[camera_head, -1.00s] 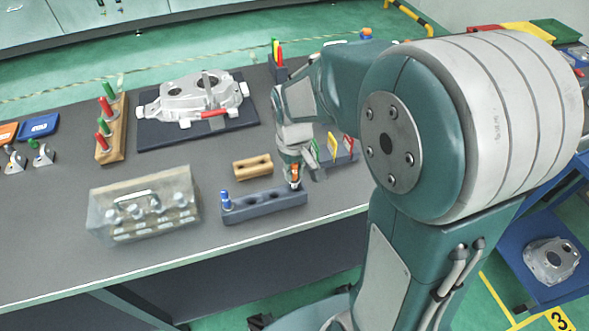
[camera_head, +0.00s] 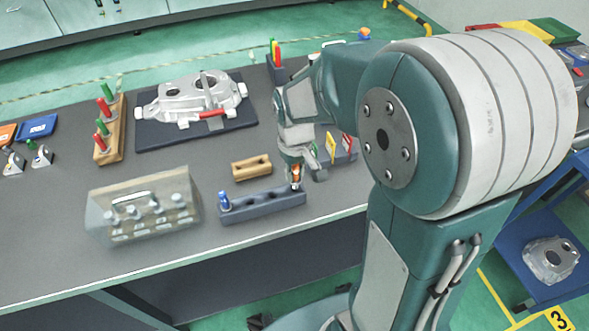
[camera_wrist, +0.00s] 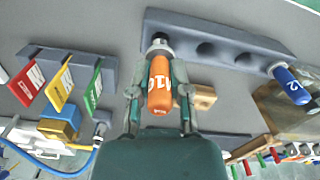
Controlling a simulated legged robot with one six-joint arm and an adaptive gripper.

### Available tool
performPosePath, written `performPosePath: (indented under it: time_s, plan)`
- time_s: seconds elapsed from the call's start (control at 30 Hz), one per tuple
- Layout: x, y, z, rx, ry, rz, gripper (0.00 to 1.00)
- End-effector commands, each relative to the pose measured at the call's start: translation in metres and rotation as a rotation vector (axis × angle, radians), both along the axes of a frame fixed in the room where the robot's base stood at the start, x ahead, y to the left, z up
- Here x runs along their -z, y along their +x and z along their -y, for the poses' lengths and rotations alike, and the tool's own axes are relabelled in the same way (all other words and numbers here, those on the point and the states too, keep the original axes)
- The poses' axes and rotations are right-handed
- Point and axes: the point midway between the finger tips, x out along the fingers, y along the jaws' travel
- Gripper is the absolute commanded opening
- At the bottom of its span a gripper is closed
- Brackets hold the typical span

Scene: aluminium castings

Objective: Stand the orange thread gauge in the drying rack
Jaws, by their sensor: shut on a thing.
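The orange thread gauge (camera_wrist: 160,82), its handle marked 10, is between the fingers of my gripper (camera_wrist: 158,92) in the wrist view. My gripper (camera_head: 297,180) is shut on it at the right end of a long grey-blue block with a row of holes, which I take as the drying rack (camera_head: 262,206). The rack also shows in the wrist view (camera_wrist: 222,36). The gauge's metal end points at the rack's end; I cannot tell how deep it sits in a hole. A blue gauge (camera_head: 224,201) marked 12 stands at the rack's other end.
A small wooden block (camera_head: 251,168) with holes lies behind the rack. A clear-covered box (camera_head: 145,207) stands left of it. A holder with coloured cards (camera_head: 340,152) is close to my gripper's right. A casting (camera_head: 190,97) lies on a dark mat farther back.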

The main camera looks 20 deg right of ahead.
Motion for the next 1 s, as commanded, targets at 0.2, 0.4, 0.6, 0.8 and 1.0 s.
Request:
performPosePath:
  time_s: [0.2, 0.4, 0.6, 0.8, 1.0]
  plan:
    - [0.005, 0.0, 0.0, 0.0, 0.0, 0.0, 0.0]
    - [0.009, 0.0, 0.0, 0.0, 0.0, 0.001, 0.0]
    - [0.013, 0.0, 0.0, 0.0, 0.0, 0.0, 0.0]
    - [0.018, 0.0, 0.0, 0.0, 0.0, 0.0, 0.0]
    - [0.022, 0.0, 0.0, 0.0, 0.0, -0.001, 0.0]
